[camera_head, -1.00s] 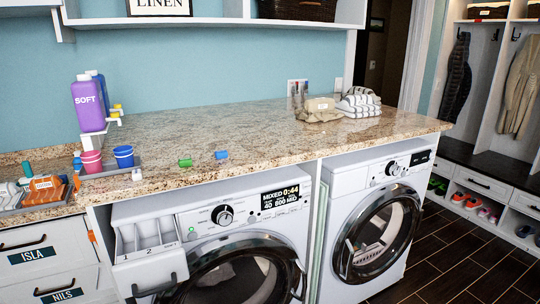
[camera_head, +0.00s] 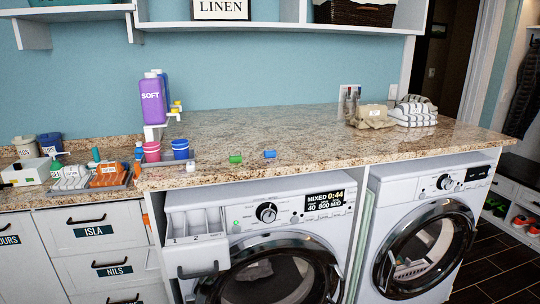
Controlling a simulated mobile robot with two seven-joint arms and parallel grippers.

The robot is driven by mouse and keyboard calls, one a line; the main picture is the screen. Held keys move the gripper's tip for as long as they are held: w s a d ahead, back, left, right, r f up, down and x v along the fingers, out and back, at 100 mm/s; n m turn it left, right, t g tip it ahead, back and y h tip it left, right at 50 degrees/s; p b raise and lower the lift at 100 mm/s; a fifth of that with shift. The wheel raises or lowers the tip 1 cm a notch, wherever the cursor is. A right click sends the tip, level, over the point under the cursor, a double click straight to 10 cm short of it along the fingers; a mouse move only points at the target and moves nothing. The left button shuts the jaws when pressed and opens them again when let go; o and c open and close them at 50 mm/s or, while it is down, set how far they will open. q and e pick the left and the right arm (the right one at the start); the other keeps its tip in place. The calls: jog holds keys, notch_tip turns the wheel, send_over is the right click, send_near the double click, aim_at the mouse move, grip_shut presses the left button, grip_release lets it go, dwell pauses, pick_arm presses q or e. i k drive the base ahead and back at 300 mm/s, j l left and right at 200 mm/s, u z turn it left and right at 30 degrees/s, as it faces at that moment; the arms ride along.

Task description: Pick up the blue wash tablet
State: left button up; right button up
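The blue wash tablet (camera_head: 270,154) lies on the granite counter (camera_head: 290,130), near its front edge above the left washing machine. A green tablet (camera_head: 236,159) lies just to its left, a small gap apart. Neither of my grippers shows in the head view, so I cannot see whether they are open or shut.
A purple SOFT bottle (camera_head: 153,101), pink cups (camera_head: 152,152) and blue cups (camera_head: 181,149) stand left of the tablets. Folded towels (camera_head: 413,112) lie at the back right. The left washer's detergent drawer (camera_head: 196,235) is pulled out. The counter's middle is clear.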

aim_at(271, 153)
jog(key=i+l+u, duration=0.1)
jog(key=i+l, duration=0.35)
jog(key=i+l+u, duration=0.1)
jog(key=i+l, duration=0.3)
jog(key=l, duration=0.15)
